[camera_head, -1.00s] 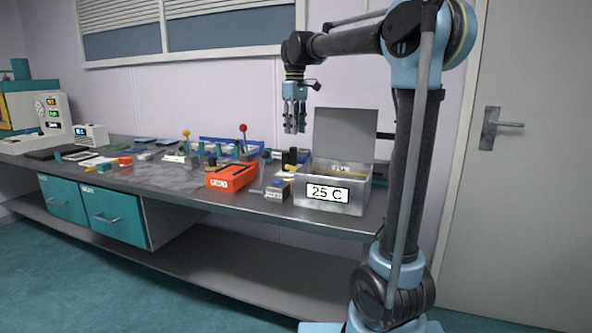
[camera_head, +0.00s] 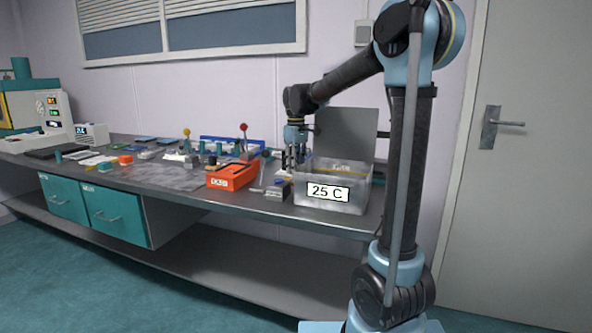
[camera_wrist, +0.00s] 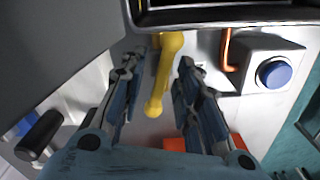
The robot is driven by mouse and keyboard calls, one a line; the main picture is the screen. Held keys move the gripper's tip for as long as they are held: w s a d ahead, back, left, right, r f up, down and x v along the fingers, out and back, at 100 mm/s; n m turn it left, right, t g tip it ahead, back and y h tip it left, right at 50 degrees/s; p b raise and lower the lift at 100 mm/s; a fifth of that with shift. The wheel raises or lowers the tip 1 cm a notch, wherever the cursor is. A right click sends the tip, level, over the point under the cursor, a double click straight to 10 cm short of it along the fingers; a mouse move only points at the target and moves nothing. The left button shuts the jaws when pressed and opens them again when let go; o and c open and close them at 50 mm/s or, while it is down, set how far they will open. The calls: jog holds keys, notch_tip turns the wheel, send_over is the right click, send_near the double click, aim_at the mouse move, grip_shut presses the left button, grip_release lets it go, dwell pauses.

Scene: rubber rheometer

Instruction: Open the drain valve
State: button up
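A yellow lever (camera_wrist: 163,75), which looks like the drain valve's handle, shows in the wrist view beside the metal bath. Its rounded end points towards my gripper. My gripper (camera_wrist: 160,66) is open, with one finger on each side of the lever; gaps show between lever and fingers. In the head view my gripper (camera_head: 293,160) is low at the left end of the open metal bath (camera_head: 301,197) marked "25 C". The lever cannot be made out there, and the valve body is not clearly visible.
A grey box with a blue button (camera_wrist: 272,72) and a copper-coloured pipe (camera_wrist: 228,50) are right of the lever. A black cylinder (camera_wrist: 40,135) lies left. An orange tray (camera_head: 232,178) sits left of the bath. The raised lid (camera_head: 345,132) stands behind.

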jog(key=shift+f, duration=0.3)
grip_shut()
jog(key=shift+n, duration=0.6)
grip_release()
